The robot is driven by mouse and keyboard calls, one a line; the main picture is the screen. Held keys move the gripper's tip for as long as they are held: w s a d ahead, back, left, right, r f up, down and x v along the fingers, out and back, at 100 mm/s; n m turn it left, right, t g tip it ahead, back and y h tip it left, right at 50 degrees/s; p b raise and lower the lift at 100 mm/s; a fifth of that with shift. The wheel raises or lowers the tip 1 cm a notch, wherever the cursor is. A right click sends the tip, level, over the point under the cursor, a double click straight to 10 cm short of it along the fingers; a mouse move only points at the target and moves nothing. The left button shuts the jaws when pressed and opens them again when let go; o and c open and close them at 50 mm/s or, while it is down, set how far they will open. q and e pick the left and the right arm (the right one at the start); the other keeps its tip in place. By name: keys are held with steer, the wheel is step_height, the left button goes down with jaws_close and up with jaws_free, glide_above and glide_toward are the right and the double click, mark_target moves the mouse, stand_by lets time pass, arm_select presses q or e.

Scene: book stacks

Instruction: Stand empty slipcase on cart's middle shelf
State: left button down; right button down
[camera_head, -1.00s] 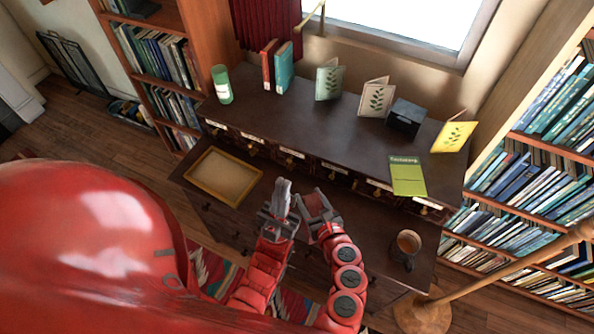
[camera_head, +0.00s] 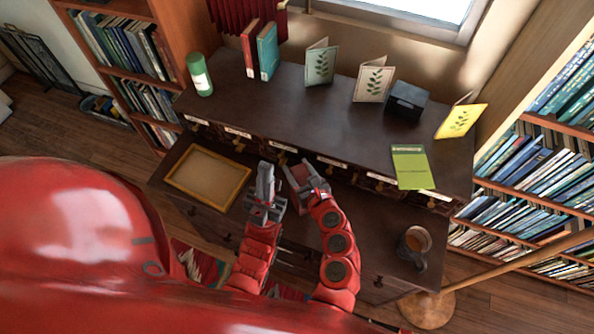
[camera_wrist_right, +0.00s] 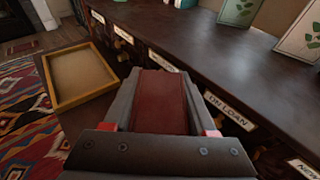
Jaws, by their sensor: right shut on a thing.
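My right gripper (camera_head: 305,181) is shut on a dark red, flat-sided thing, which fills the space between its grey fingers in the right wrist view (camera_wrist_right: 160,100). It may be the slipcase, but its open side and full shape are hidden. The right gripper is over the front part of the dark desk. My left gripper (camera_head: 265,185) is just left of it, pointing the same way, and I cannot see anything held in it or the gap between its fingers. No cart or middle shelf is in view.
The dark desk (camera_head: 290,110) carries a green cup (camera_head: 199,75), two upright books (camera_head: 259,50), cards, a dark box (camera_head: 407,98) and a green booklet (camera_head: 409,167). A framed tray (camera_head: 207,178) and a mug (camera_head: 415,240) are on its lower front. Bookshelves flank it.

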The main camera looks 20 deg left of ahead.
steer(key=shift+c, duration=1)
jaws_free()
steer(key=shift+f, duration=0.1)
steer(key=shift+r, duration=0.3)
steer(key=shift+s+d+f, duration=0.1)
steer(key=shift+s+d, duration=0.05)
steer(key=shift+s, duration=0.1)
steer(key=v, duration=1.1)
steer(key=shift+s+d+b, duration=0.2)
steer(key=shift+b, duration=0.25)
